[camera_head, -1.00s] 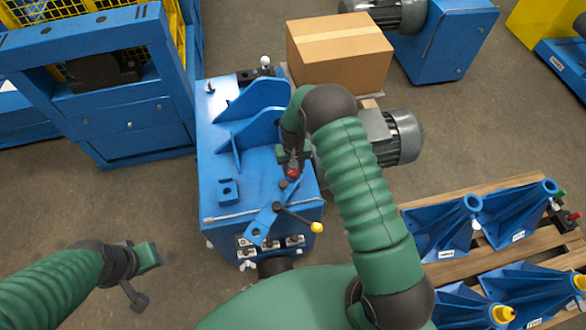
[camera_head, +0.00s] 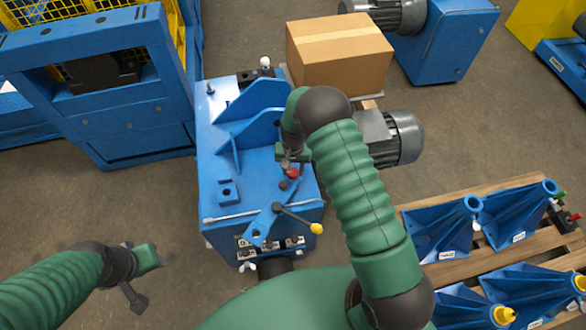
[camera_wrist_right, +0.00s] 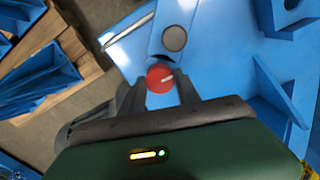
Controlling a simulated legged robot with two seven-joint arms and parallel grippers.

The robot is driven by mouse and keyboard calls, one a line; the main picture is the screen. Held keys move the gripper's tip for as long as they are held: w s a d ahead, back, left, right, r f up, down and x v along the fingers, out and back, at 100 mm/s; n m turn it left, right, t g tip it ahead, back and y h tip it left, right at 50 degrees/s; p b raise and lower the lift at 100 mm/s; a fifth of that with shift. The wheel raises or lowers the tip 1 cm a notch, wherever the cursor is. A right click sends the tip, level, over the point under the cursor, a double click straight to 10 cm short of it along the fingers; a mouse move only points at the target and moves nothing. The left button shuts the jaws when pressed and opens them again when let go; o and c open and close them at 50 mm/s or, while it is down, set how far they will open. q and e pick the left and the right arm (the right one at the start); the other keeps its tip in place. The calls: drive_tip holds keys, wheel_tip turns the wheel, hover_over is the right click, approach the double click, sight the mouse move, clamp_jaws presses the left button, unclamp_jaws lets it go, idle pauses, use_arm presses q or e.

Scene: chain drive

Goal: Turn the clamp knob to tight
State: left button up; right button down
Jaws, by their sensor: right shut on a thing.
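The clamp knob is the red round knob (camera_head: 292,173) on top of the blue machine (camera_head: 215,150), close to a blue lever plate (camera_head: 262,222). It also shows in the right wrist view (camera_wrist_right: 160,79), with a pale pointer mark on its face. My right gripper (camera_wrist_right: 160,90) is shut on the red knob, one dark finger on each side of it. In the head view my right arm covers part of the gripper. My left gripper (camera_head: 148,275) hangs over the floor at the lower left, away from the machine; its jaws are too unclear to judge.
A yellow-tipped handle (camera_head: 316,228) sticks out at the machine's front, near a grey rod (camera_head: 225,217). Upright blue brackets (camera_head: 250,130) stand behind the knob. A cardboard box (camera_head: 340,55) and a grey motor (camera_head: 403,138) are beyond. A pallet (camera_head: 455,265) with blue stands is at right.

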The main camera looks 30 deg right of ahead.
sight(293, 170)
drive_tip(key=c, duration=1.2)
unclamp_jaws()
drive_tip(key=shift+w+r, duration=0.2)
drive_tip(key=shift+w, duration=0.05)
drive_tip(key=shift+c, duration=0.2)
drive_tip(key=o, duration=0.4)
drive_tip(key=shift+s+f, duration=0.1)
drive_tip(key=shift+s, duration=0.05)
drive_tip(key=shift+c, duration=0.2)
wheel_tip(293, 170, up, 17)
drive_tip(key=shift+f, duration=0.15)
drive_tip(key=s+a+r+n+t, duration=0.1)
drive_tip(key=s+a+r+n, duration=0.1)
drive_tip(key=s, duration=0.7)
drive_tip(key=s+a+r+n+t, duration=0.1)
drive_tip(key=s+a+n, duration=0.3)
drive_tip(key=s, duration=0.5)
drive_tip(key=shift+s+a+r+t, duration=0.15)
drive_tip(key=shift+s+r+t, duration=0.15)
drive_tip(key=shift+s+r, duration=0.05)
